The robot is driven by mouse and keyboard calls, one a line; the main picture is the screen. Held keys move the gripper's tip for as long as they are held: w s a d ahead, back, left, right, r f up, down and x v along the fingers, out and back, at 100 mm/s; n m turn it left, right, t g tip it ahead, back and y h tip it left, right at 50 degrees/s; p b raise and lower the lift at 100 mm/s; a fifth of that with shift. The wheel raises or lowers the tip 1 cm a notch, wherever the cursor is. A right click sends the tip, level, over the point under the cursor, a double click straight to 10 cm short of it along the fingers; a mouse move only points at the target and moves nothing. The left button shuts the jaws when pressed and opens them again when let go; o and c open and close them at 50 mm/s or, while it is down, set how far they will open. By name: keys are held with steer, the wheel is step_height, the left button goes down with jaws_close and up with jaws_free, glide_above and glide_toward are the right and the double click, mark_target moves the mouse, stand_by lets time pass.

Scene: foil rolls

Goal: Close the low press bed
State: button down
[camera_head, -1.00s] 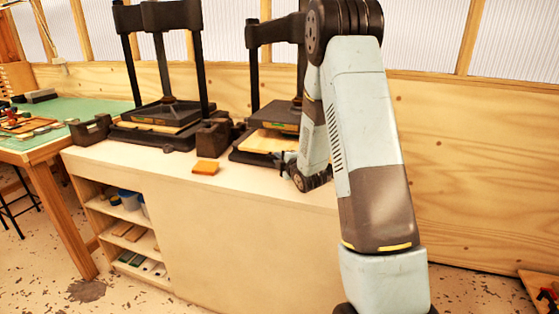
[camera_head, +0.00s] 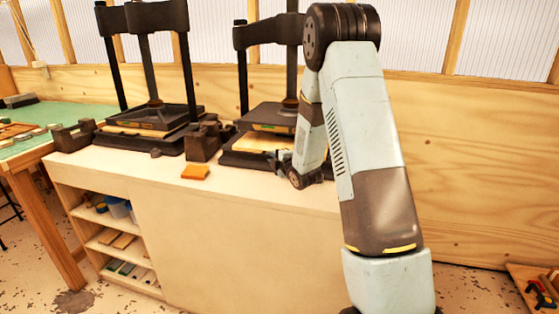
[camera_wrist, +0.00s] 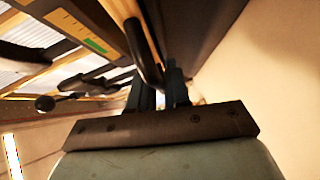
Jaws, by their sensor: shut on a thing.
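The right press (camera_head: 270,118) stands on the bench, with a dark plate above a pale wooden board (camera_head: 258,142) on its bed. The bed's front shows at the lower edge; my arm covers its right side. My gripper (camera_head: 281,157) is at the front right of this bed. In the wrist view my gripper (camera_wrist: 160,78) is shut on a dark rounded bar (camera_wrist: 143,48), which looks like a handle. The other press (camera_head: 150,118) stands to the left. I cannot tell from a label which press is the low one.
An orange block (camera_head: 195,172) lies on the bench top (camera_head: 150,164) near the front edge. A dark block-like stand (camera_head: 203,141) is between the presses. A green-topped table (camera_head: 25,146) is at the left. Bare bench top lies in front of the right press.

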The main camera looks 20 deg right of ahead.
steer(key=shift+f, duration=0.15)
steer(key=c, duration=1.4)
jaws_free()
steer(key=shift+o, duration=1)
steer(key=v, duration=1.3)
steer(key=shift+s, duration=0.35)
steer(key=shift+d, duration=0.1)
